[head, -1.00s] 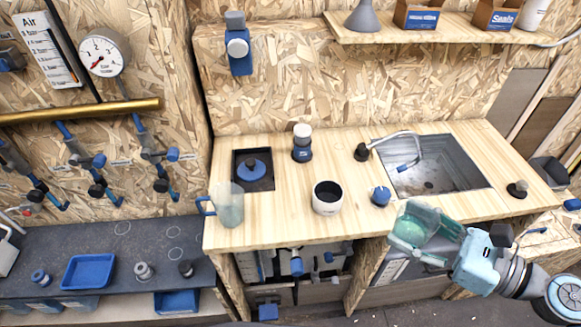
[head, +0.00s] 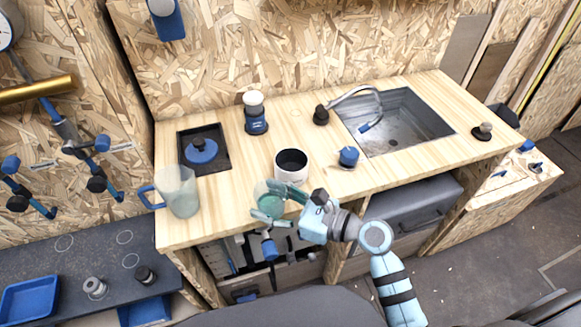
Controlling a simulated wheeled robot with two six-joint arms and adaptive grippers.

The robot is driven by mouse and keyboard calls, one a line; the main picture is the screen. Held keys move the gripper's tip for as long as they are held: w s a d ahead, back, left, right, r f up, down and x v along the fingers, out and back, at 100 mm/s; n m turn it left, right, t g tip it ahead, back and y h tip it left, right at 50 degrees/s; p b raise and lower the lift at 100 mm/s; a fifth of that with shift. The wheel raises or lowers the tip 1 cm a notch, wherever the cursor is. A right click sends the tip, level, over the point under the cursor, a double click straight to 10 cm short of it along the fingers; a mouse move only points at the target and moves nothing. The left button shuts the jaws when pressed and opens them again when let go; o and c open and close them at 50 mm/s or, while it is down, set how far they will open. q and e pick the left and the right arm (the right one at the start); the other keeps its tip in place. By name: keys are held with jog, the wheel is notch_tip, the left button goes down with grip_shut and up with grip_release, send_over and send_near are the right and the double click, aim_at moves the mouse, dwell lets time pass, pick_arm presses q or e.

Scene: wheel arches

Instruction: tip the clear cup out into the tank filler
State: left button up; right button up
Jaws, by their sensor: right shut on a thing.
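My right gripper (head: 288,203) is shut on the clear cup (head: 269,198), a see-through greenish cup partly covered by the fingers. It is held near the counter's front edge, just in front of and a little left of a white round vessel (head: 291,178) with a dark open mouth. This vessel looks like the tank filler, though I cannot be sure. The cup looks roughly upright and apart from the vessel; its contents are hard to make out. My left gripper is not in view.
A clear jug with a blue handle (head: 180,194) stands at the counter's left front. Behind are a blue-knobbed black plate (head: 222,165), a white-topped blue container (head: 255,113) and a small blue item (head: 348,157). The sink (head: 415,125) with its tap is at right.

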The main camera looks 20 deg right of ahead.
aim_at(284, 189)
jog(key=shift+w+a+f, duration=0.1)
jog(key=shift+a+f, duration=0.2)
jog(key=shift+a, duration=0.25)
jog(key=shift+d, duration=0.1)
jog(key=shift+w+r+m, duration=0.1)
jog(key=shift+r+m, duration=0.05)
jog(key=shift+m, duration=0.15)
jog(key=shift+w+d+r+m+p, duration=0.2)
jog(key=shift+w+d+m+p, duration=0.15)
jog(key=shift+m+p, duration=0.3)
jog(key=r+p, duration=0.1)
jog(key=r+m+p, duration=0.1)
jog(key=w+d+m+p, duration=0.1)
jog(key=shift+r+g+y, duration=0.3)
jog(key=shift+r, duration=0.1)
jog(key=r+m+p, duration=0.1)
jog(key=m, duration=0.1)
jog(key=w+d+r+m+p, duration=0.1)
jog(key=p, duration=0.1)
jog(key=w+r+m+g+y+p, duration=0.1)
jog(key=m, duration=0.1)
jog(key=shift+d+r+m, duration=0.25)
jog(key=shift+r+m, duration=0.05)
jog(key=shift+m, duration=0.05)
